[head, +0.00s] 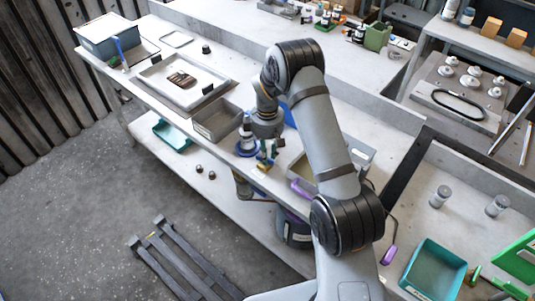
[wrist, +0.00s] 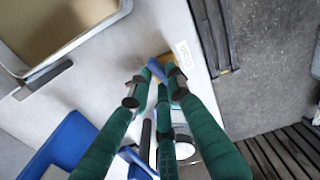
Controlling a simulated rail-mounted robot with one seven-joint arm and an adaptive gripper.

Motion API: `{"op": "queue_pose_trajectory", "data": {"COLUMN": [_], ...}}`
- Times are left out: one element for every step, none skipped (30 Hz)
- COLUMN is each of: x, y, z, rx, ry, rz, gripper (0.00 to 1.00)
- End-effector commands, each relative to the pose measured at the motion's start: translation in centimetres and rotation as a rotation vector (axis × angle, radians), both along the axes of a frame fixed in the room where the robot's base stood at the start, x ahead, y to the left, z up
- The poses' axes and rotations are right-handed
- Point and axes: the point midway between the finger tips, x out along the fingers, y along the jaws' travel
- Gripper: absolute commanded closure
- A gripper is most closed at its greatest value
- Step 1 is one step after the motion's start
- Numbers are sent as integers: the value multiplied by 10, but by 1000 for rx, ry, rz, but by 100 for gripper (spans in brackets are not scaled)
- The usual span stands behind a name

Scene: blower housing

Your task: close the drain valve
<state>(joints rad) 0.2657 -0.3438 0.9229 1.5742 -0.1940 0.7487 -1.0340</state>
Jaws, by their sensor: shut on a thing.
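The drain valve shows as a brass-yellow body (wrist: 166,58) at the bench's front edge, beside a white label (wrist: 185,55). My gripper (wrist: 160,74) has its green fingers drawn together at the valve, shut on a small blue piece that looks like its handle (wrist: 152,67). The fingertips cover part of the handle, so its exact angle is hard to tell. In the head view my gripper (head: 267,158) points down at the bench's front edge, with the yellow of the valve (head: 263,168) just under the fingertips.
A grey bin (head: 217,122) stands left of my gripper and an open box (head: 310,168) to its right. A dark bucket (head: 293,230) stands under the bench edge. A teal tray (head: 433,269) lies at the lower right. The floor in front is mostly clear.

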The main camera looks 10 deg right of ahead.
Motion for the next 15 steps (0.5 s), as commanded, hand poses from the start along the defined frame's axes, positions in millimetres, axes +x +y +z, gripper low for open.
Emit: {"op": "queue_pose_trajectory", "data": {"x": [0, 0, 0, 0, 0, 0, 0, 0, 0, 0, -1, -1, -1, -1, -1], "y": [0, 0, 0, 0, 0, 0, 0, 0, 0, 0, 1, 1, 1, 1, 1], "z": [0, 0, 0, 0, 0, 0, 0, -1, -2, -3, -5, -6, -7, -7, -6], "rx": [0, 0, 0, 0, 0, 0, 0, 0, 0, 0, 1, 1, 1, 1, 0], "ry": [0, 0, 0, 0, 0, 0, 0, 0, -1, -1, -1, -2, -2, -2, -3], "rz": [0, 0, 0, 0, 0, 0, -1, -4, -18, -35, -60, -101, -134, -167, -208], "gripper": [99, 100, 100, 100, 100, 100, 100, 100, 100, 100, 100, 100, 100, 100, 100]}}
